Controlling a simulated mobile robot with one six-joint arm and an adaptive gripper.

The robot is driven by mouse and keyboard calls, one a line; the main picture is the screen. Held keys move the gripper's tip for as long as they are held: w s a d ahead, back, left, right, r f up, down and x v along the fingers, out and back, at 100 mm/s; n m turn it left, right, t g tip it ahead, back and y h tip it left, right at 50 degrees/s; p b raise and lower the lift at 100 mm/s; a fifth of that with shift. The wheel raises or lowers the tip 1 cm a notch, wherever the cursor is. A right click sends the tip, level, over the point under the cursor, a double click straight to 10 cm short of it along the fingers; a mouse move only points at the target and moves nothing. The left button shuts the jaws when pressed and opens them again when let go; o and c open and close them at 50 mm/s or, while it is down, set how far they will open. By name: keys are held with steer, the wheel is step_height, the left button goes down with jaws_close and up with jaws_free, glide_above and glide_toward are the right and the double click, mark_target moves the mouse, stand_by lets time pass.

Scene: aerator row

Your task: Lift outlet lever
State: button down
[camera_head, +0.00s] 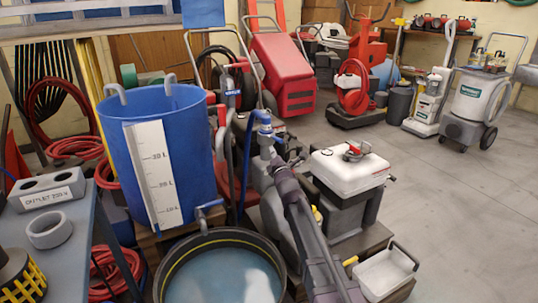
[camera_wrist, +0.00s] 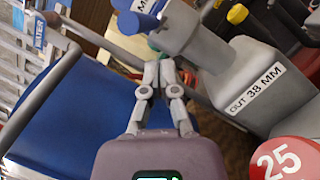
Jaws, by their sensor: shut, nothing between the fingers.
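A grey pump body stands in the middle of the head view. In the wrist view the pump (camera_wrist: 260,90) carries a label reading "OUT 38 MM". A blue lever (camera_head: 263,118) sits on top of its upright outlet pipe. In the wrist view, blue parts of this outlet fitting (camera_wrist: 138,14) show at the top edge, partly cut off. My gripper (camera_head: 285,160) is just below and right of the blue lever in the head view. In the wrist view my gripper (camera_wrist: 161,72) is shut and empty, its tips below the blue fitting; contact cannot be told.
A blue tank (camera_head: 185,150) with a litre scale stands left, with a small tap (camera_head: 210,205) low on it. A round black tub (camera_head: 165,290) of water is in front. A white-topped engine unit (camera_head: 345,175) stands right of the pump.

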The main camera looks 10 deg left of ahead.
steer(key=shift+w+d+r, duration=0.2)
steer(key=shift+d+r, duration=0.05)
stand_by(0.3)
step_height(320, 180, up, 2)
steer(key=shift+s+d+r+p, duration=0.1)
steer(key=shift+p, duration=1.1)
steer(key=shift+s, duration=0.1)
steer(key=s+d+f+b, duration=0.1)
steer(key=s+d, duration=0.1)
steer(key=s, duration=0.9)
steer(key=shift+f+b, duration=0.4)
